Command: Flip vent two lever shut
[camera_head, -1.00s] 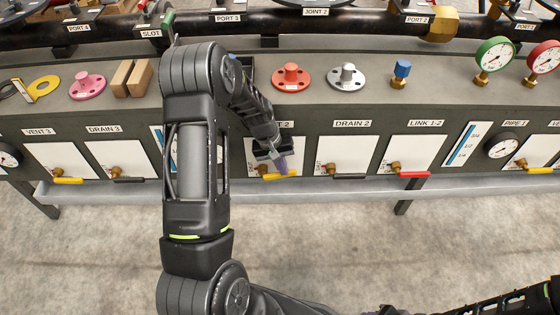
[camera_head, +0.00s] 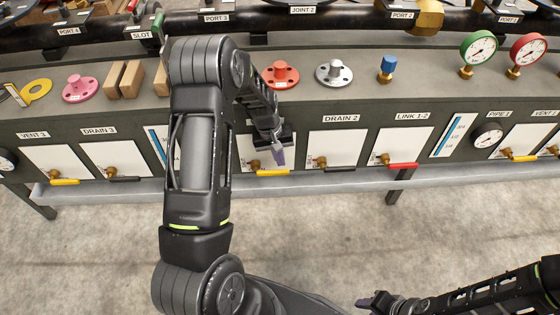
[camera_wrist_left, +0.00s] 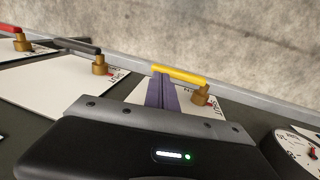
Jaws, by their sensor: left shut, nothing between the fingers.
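The vent two lever is a yellow handle (camera_head: 272,172) on a brass valve in front of a white plate, lying level and pointing right in the head view. Its label is hidden behind my arm. In the left wrist view the yellow lever (camera_wrist_left: 180,75) runs across just beyond my fingertips, with its brass valve (camera_wrist_left: 201,96) at right beside the word SHUT. My left gripper (camera_head: 279,157) is shut and empty, its purple fingers (camera_wrist_left: 162,92) at the lever's free-end side. I cannot tell whether they touch it. My right gripper (camera_head: 376,300) is low in the head view, its jaws unclear.
The drain 2 black lever (camera_head: 338,169) and link 1-2 red lever (camera_head: 402,166) are to the right. A grey rail (camera_head: 320,183) runs below the levers. A red flanged spool (camera_head: 280,74) and a grey one (camera_head: 334,72) stand on the bench top.

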